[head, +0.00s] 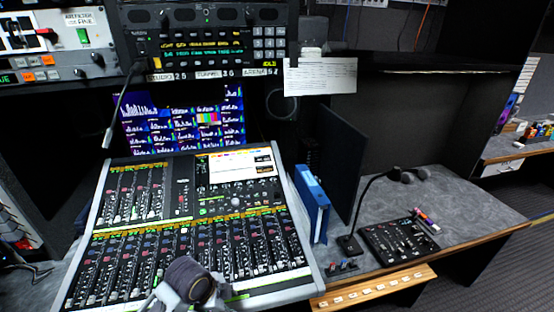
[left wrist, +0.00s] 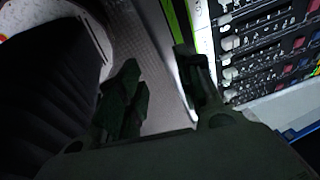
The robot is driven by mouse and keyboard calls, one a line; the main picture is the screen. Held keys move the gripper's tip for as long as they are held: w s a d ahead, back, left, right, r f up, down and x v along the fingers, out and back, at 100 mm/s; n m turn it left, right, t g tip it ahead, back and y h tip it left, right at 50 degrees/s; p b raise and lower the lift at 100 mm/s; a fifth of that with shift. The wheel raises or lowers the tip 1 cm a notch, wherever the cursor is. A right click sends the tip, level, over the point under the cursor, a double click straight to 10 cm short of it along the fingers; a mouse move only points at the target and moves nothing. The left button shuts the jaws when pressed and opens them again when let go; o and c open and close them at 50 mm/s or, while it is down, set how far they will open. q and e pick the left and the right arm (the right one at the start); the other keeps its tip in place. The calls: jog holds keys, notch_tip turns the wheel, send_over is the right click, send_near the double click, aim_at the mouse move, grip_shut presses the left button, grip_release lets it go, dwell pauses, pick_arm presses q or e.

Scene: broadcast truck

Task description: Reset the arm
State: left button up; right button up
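My left gripper (left wrist: 158,76) shows in the left wrist view. Its two dark fingers stand apart with nothing held between them, and a grey surface shows through the gap. The mixing console (head: 195,230) fills the lower left of the head view. Part of its channel strips (left wrist: 268,48) shows at the upper right of the left wrist view, beside the right finger. A grey and dark part of my own arm shows over the console's front edge in the head view; no fingers can be made out there. My right gripper is in neither view.
A blue binder (head: 312,205) stands right of the console. A small black control box (head: 398,240) and a gooseneck microphone (head: 350,242) sit on the grey desk (head: 455,205). A rack (head: 205,45) and a screen (head: 180,120) rise behind. Floor is free at lower right.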

pick_arm(q)
jog(key=s+a+n+y, duration=0.2)
jog(key=s+a+n, duration=0.7)
jog(key=n, duration=0.6)
jog(key=s+d+f, duration=0.1)
jog(key=s+f, duration=0.2)
jog(key=f, duration=3)
jog(key=s+a+f+g, duration=0.1)
jog(key=s+a+f, duration=0.1)
jog(key=s+f, duration=0.8)
jog(key=s+a+f, duration=0.2)
jog(key=s+f, duration=0.8)
jog(key=s, duration=0.2)
jog(key=shift+s+g, duration=0.25)
jog(key=shift+g, duration=0.15)
jog(key=shift+d+r, duration=0.1)
